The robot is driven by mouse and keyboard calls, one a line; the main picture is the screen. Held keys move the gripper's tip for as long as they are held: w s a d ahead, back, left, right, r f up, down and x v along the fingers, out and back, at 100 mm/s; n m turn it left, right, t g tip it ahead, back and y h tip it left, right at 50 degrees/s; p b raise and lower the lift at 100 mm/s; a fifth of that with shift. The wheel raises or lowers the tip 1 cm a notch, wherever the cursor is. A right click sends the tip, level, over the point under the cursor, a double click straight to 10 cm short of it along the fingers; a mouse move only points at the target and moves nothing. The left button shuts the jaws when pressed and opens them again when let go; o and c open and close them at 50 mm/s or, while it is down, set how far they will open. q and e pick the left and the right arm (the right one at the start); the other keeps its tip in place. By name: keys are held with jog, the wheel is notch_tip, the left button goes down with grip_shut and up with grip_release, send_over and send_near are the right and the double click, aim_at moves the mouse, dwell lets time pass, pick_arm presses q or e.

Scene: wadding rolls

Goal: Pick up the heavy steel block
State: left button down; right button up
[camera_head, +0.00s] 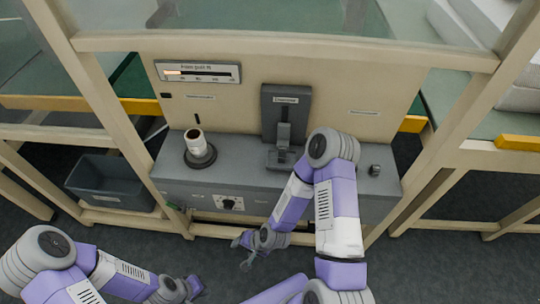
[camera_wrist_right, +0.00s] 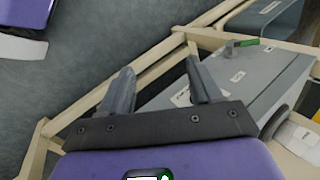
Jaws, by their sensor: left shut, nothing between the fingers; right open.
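No block is marked as steel, so I cannot tell for sure which thing is the heavy steel block. A small dark grey block-like piece (camera_head: 375,170) sits at the right end of the grey counter (camera_head: 235,178). My right gripper (camera_head: 243,254) is open and empty, low in front of the counter and well apart from that piece. Its two spread fingers also show in the right wrist view (camera_wrist_right: 160,80), beside the grey cabinet front. My left gripper (camera_head: 196,289) is shut and empty at the bottom of the head view, left of the right one.
A white roll-like cylinder on a round dark base (camera_head: 200,157) stands on the counter's left. A dark upright fixture (camera_head: 285,115) stands mid-counter, partly near my right arm. A grey bin (camera_head: 110,182) is at left. Beige frame posts (camera_head: 115,115) flank the counter. The floor in front is clear.

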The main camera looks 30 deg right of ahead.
jog(key=w+d+r+m+t+h+b, duration=0.1)
jog(key=w+d+r+m+t, duration=0.2)
jog(key=w+m, duration=0.6)
jog(key=m+t+h+b, duration=0.2)
jog(key=m+t+h, duration=0.3)
jog(key=m+h, duration=1.25)
send_near(282, 153)
jog(key=d+m+y, duration=0.1)
jog(key=m+y, duration=0.1)
jog(key=w+d+r+m+y, duration=0.1)
jog(key=d+m+y, duration=0.2)
jog(key=m+y, duration=0.1)
jog(key=shift+w+d+r+m+y, duration=0.25)
jog(key=shift+w+d+y, duration=0.1)
jog(key=shift+w+d, duration=0.05)
jog(key=b+x, duration=0.2)
jog(key=x, duration=0.5)
jog(key=shift+w+d, duration=0.15)
jog(key=shift+w, duration=0.05)
jog(key=shift+c, duration=0.2)
jog(key=shift+r, duration=0.15)
grip_shut()
